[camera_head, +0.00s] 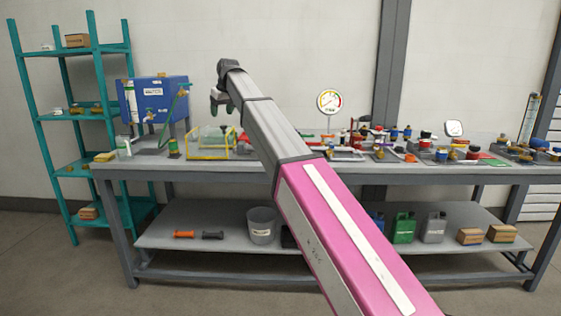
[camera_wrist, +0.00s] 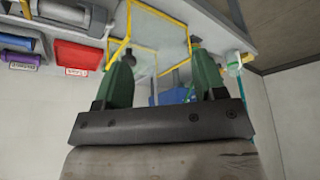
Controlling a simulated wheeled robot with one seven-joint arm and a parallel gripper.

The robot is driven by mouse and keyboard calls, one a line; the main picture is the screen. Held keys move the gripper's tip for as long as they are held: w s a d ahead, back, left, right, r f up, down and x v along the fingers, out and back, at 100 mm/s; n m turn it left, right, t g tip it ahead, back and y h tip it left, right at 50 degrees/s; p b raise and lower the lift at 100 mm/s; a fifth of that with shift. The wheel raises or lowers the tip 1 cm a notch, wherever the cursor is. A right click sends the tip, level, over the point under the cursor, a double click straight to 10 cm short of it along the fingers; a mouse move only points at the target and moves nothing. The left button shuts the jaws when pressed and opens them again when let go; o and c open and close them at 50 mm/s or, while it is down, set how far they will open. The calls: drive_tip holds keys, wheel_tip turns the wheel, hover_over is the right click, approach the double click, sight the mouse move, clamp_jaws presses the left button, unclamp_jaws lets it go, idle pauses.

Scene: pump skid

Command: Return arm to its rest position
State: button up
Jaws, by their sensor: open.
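My arm reaches out over the workbench (camera_head: 420,177) in the head view, with its pink and grey links crossing the middle of the picture. My gripper (camera_head: 222,106) is at the arm's far end, above the left part of the bench, and shows small there. In the wrist view my gripper (camera_wrist: 160,78) has its two green fingers wide apart, with nothing held between them. Beyond the fingers is a yellow-framed clear case (camera_wrist: 143,60), which in the head view stands on the bench (camera_head: 208,143) below my gripper.
A blue water tank (camera_head: 165,97) stands at the bench's left, beside a teal shelf (camera_head: 70,112). A round gauge (camera_head: 329,101) and several valves and fittings crowd the bench to the right. A grey bucket (camera_head: 262,226) sits on the lower shelf. The air above the bench is mostly clear.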

drive_tip(key=s+d+f+m+h, duration=0.1)
drive_tip(key=s+d+f, duration=0.1)
drive_tip(key=d+f, duration=0.7)
drive_tip(key=s+d+f+m+g, duration=0.1)
drive_tip(key=s+d+f+m, duration=0.15)
drive_tip(key=d+f, duration=0.65)
drive_tip(key=s+d+f+m+h, duration=0.1)
drive_tip(key=s+d+f, duration=0.25)
drive_tip(key=f, duration=1.05)
drive_tip(key=s+d+f+m+g+h, duration=0.1)
drive_tip(key=s+d+f+m, duration=0.3)
drive_tip(key=s+d+f, duration=1.7)
wheel_tip(320, 180, down, 2)
drive_tip(key=shift+s+g, duration=0.7)
drive_tip(key=shift+s, duration=0.5)
